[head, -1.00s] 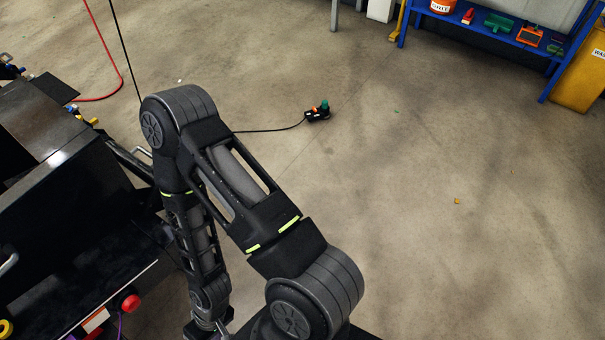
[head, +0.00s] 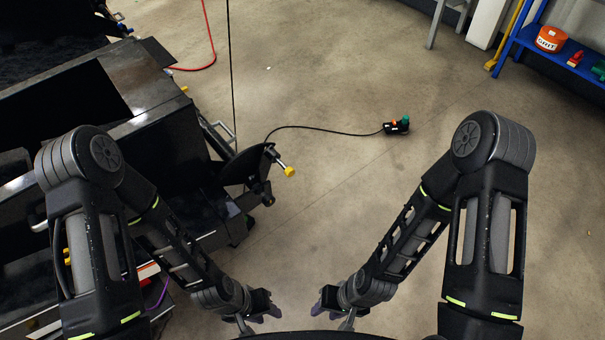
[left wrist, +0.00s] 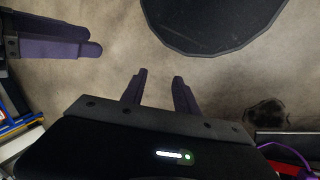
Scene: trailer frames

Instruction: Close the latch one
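The black trailer frame (head: 160,140) fills the left side of the head view. A silver pin with a yellow knob (head: 289,171) sticks out from a dark bracket on its right end; I cannot tell whether this is latch one. My left gripper (head: 272,306) is low in the head view, apart from the frame. In the left wrist view its two purple fingers (left wrist: 160,82) stand apart with only floor between them. My right gripper (head: 322,302) is just right of it; its fingers also show in the left wrist view (left wrist: 95,42), seen side-on, gap unclear.
A black cable runs across the floor to a small black box (head: 397,127) with orange and green plugs. A blue shelf (head: 535,40) stands at the top right. The floor between my arms and beyond is mostly clear.

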